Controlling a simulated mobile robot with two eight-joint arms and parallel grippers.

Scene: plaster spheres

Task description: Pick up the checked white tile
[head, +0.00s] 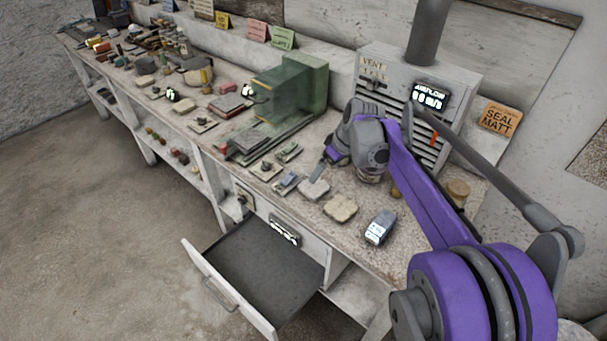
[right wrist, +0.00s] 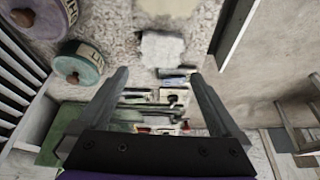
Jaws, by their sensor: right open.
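A pale white tile (head: 313,190) lies flat on the workbench in the head view, and it also shows in the right wrist view (right wrist: 162,50). A cream tile (head: 340,208) lies just in front of it and is cut by the top edge of the right wrist view (right wrist: 168,7). I cannot make out a checked pattern on either. My right gripper (head: 325,167) is open and empty, above the bench and behind the white tile. In the right wrist view its fingers (right wrist: 160,78) are wide apart, with the white tile beyond the tips, between their lines. My left gripper is not seen.
An open drawer (head: 265,262) juts out below the bench front. A grey vented box (head: 440,85) and a green machine (head: 300,85) stand at the back. A small device (head: 380,228) lies to the right. Purple (right wrist: 45,20) and teal (right wrist: 77,65) jars stand left of the fingers.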

